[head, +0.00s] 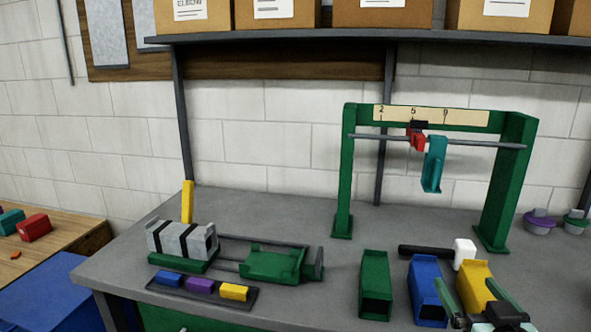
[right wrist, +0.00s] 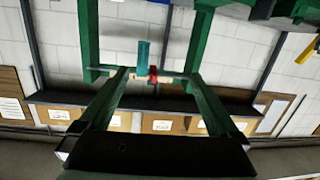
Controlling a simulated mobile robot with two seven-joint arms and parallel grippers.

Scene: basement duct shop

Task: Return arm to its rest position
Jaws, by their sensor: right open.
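My right gripper (head: 476,298) is at the lower right of the head view, low over the front of the grey bench (head: 330,222). Its two green fingers are apart with nothing between them. In the right wrist view the open gripper (right wrist: 158,76) has its fingers spread, and that picture is upside down. A yellow block (head: 473,278) is behind the fingers in the head view and partly hidden by them. A blue block (head: 426,288) is just left of the gripper; I cannot tell whether they touch. My left gripper is not in view.
A green frame (head: 345,170) carries a rod with a red slider (head: 417,142) and a teal piece (head: 433,165). A mallet (head: 464,252) and a green block (head: 375,284) lie near the gripper. A clamp fixture (head: 275,264) is left. A shelf (head: 400,40) hangs above.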

